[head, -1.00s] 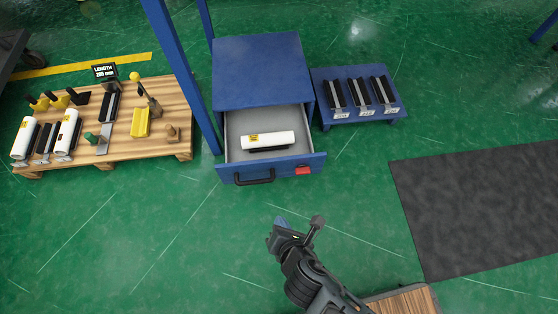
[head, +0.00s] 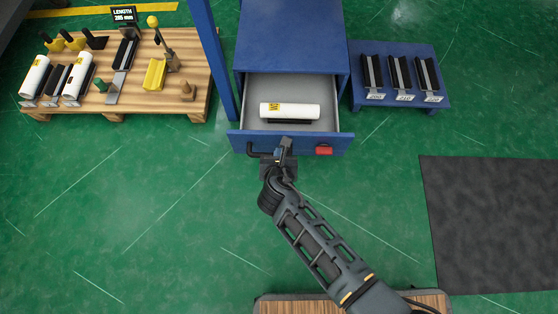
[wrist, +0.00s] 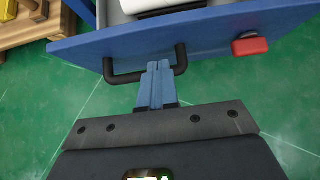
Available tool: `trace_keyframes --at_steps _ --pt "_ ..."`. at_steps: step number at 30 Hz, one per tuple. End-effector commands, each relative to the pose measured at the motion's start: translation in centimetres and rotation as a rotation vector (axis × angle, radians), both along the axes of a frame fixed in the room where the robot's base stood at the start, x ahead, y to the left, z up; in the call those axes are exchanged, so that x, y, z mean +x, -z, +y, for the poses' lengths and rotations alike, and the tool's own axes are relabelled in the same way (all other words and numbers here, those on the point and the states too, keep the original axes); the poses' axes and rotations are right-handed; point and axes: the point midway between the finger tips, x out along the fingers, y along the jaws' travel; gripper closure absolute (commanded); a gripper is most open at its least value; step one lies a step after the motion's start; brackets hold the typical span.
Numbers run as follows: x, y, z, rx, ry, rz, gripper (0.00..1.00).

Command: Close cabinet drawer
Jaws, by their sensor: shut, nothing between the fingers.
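The blue cabinet (head: 292,38) stands at the top middle of the head view. Its drawer (head: 341,119) is pulled out, with a grey inside and a blue front (wrist: 215,35). A white wrapped roll (head: 290,111) with a yellow label lies in the drawer on a dark support. A black bar handle (wrist: 122,77) sits on the drawer front. My gripper (head: 286,145) is shut and empty at the drawer front. In the wrist view its blue fingertips (wrist: 158,68) are at the right part of the handle, overlapping it. I cannot tell whether they touch.
A red block (head: 323,149) is on the drawer front, right of the handle. A wooden pallet (head: 130,100) with rolls and tools stands left, beyond a blue post (head: 213,55). A low blue stand (head: 398,99) is right. A dark mat (head: 495,220) lies on open green floor.

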Motion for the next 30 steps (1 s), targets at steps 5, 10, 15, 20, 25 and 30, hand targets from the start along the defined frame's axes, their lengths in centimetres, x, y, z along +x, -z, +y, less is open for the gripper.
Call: trace_keyframes --at_steps 5,10,15,20,25,30 --pt "2.7 0.6 -0.1 0.002 0.002 -0.002 1.0" --pt "4.0 0.4 -0.1 0.002 0.001 -0.001 1.0" --pt "4.4 0.3 -0.2 0.001 0.0 0.0 1.0" --pt "4.4 0.3 -0.2 0.001 0.001 0.0 1.0" --pt "4.5 0.3 -0.2 0.001 0.001 0.0 1.0" --pt "5.2 0.2 -0.2 0.001 0.001 0.0 1.0"
